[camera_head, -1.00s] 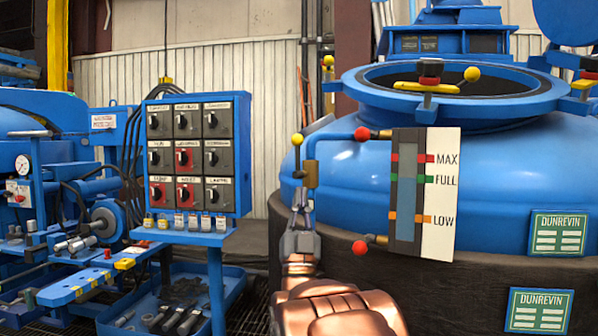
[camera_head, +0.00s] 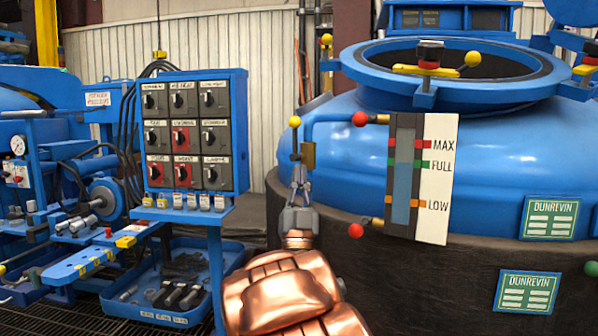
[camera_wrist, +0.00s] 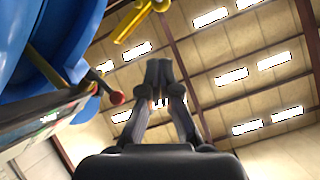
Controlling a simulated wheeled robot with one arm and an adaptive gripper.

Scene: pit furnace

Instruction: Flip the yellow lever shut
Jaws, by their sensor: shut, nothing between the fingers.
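A lever with a yellow ball (camera_head: 294,121) stands upright beside a brass valve body (camera_head: 308,155), on the blue pipe left of the level gauge. My gripper (camera_head: 299,168) points up just below the ball, at the lever's lower part. Its fingers are shut with nothing between them. Whether they touch the lever cannot be told. In the wrist view my shut fingertips (camera_wrist: 159,66) are in the middle, and a yellow piece (camera_wrist: 138,20) shows above them; which part it is, I cannot tell. The yellow ball is not clearly visible there.
The gauge board (camera_head: 436,180) and its red knobs (camera_head: 359,118) are close on the right, before the blue furnace (camera_head: 480,160). A red knob (camera_wrist: 116,98) shows left of my fingers in the wrist view. A switch panel (camera_head: 192,135) stands to the left.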

